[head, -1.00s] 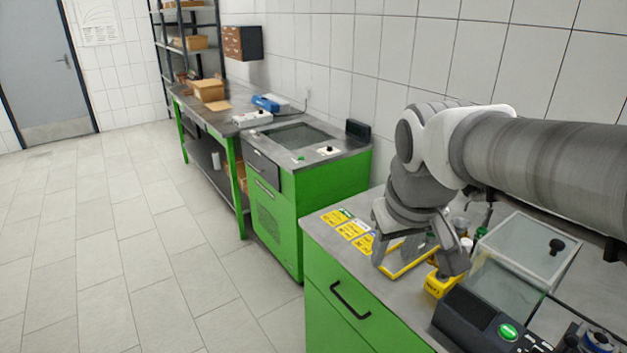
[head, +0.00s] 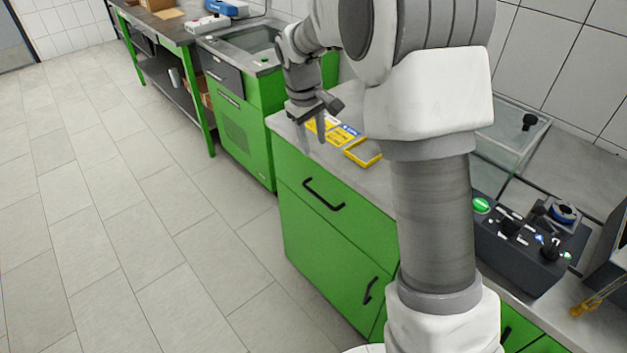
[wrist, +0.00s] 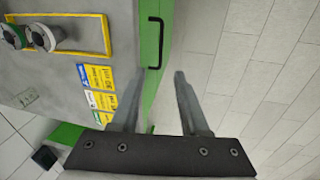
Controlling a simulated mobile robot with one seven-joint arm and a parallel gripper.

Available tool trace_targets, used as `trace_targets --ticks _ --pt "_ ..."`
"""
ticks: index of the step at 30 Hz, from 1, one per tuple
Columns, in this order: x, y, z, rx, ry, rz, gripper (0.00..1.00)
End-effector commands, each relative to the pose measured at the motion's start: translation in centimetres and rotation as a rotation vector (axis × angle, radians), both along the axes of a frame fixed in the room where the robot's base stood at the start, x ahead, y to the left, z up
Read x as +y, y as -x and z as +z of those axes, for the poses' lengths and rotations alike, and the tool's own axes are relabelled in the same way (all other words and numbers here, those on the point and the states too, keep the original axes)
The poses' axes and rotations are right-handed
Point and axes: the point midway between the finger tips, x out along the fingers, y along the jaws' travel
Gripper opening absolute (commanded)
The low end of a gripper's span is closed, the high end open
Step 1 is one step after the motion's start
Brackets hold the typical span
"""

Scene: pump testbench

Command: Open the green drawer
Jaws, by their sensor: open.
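The green drawer (head: 291,187) is the top front of the green cabinet in the head view and is shut. Its black bar handle (head: 323,194) runs along the front, and the handle also shows in the wrist view (wrist: 158,42). My gripper (head: 315,140) is open and empty, just above the counter's front edge, up and to the left of the handle. In the wrist view my gripper (wrist: 158,85) has its fingers apart, and the handle lies beyond the fingertips, apart from them.
Yellow and blue labels (head: 335,132) and a yellow-framed tray (head: 362,153) lie on the counter. A black control box (head: 520,240) stands at the right. A lower green door with its own handle (head: 371,290) is below the drawer. The tiled floor (head: 140,240) in front is clear.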

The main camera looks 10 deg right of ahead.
Motion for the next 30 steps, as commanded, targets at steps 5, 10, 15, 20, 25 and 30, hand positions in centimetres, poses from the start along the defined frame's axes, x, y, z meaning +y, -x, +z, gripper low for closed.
trace_targets --ticks 5,10,15,20,25,30 --pt "0.5 -1.7 -3.6 0.030 0.018 0.037 0.45" --pt "0.6 -2.2 -4.7 0.039 0.023 0.049 0.45" --pt "0.3 -2.4 -6.6 0.040 0.023 0.047 0.45" --pt "-0.2 -2.6 -9.9 0.042 0.023 0.047 0.45" --pt "-0.8 -3.0 -13.6 0.042 0.024 0.047 0.45" --pt "-1.4 -3.4 -17.1 0.040 0.023 0.047 0.45"
